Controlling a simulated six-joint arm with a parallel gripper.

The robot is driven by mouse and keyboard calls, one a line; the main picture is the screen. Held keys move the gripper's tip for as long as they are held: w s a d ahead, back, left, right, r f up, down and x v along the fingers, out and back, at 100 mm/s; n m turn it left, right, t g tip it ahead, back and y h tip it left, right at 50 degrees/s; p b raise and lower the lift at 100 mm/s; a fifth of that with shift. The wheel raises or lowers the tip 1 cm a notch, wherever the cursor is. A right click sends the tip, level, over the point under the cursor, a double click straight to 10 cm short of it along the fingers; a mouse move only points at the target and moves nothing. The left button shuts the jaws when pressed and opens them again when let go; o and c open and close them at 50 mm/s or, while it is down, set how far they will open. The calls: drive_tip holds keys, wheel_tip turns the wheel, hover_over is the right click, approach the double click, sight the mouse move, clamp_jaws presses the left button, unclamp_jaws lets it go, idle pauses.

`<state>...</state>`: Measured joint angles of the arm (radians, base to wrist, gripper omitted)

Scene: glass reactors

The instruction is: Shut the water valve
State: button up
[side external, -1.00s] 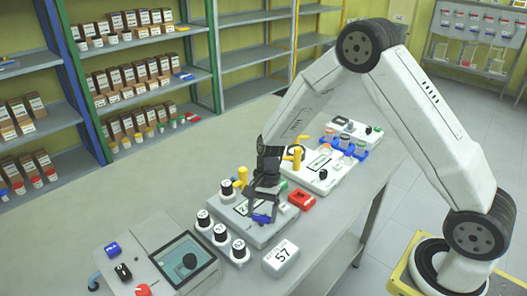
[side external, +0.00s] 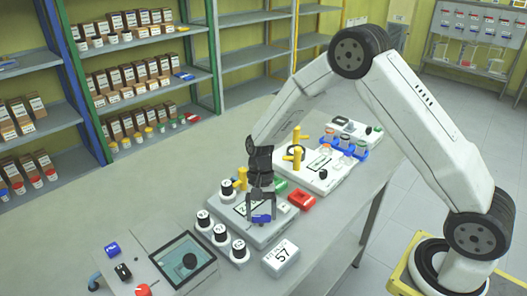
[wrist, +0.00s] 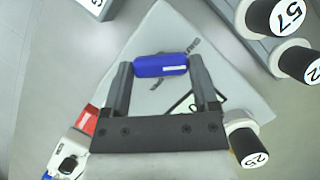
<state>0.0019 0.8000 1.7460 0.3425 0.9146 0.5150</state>
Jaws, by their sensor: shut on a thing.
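A blue valve handle (side external: 261,218) sits on the front part of a grey box (side external: 268,234) with a small display. In the wrist view the blue handle (wrist: 160,65) is a short bar with a white label, lying crosswise over the grey panel. My gripper (side external: 260,209) points down at it from above. In the wrist view the two fingers of my gripper (wrist: 159,72) press on the two ends of the bar, so it is shut on the blue handle. The writing on the panel near the handle is partly hidden and too small to read.
Black-and-white numbered knobs (side external: 203,218) stand close by on the left of the grey box. A yellow handle (side external: 243,178) rises behind. A touchscreen panel (side external: 183,262) stands at the near left.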

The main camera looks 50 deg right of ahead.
drive_tip(key=o, duration=1.1)
drive_tip(key=shift+v, duration=3.9)
drive_tip(key=shift+s+d+r+n+t+h, duration=0.5)
drive_tip(key=shift+s+n+t, duration=0.7)
drive_tip(key=shift+s, duration=1.4)
drive_tip(key=shift+s+d+r+n+t+h, duration=0.35)
drive_tip(key=shift+s+r+n+t+h, duration=0.3)
drive_tip(key=shift+s+n, duration=1.55)
drive_tip(key=shift+s+d+r+n+t+h, duration=0.4)
drive_tip(key=shift+s+n+t, duration=0.65)
drive_tip(key=shift+s, duration=1.9)
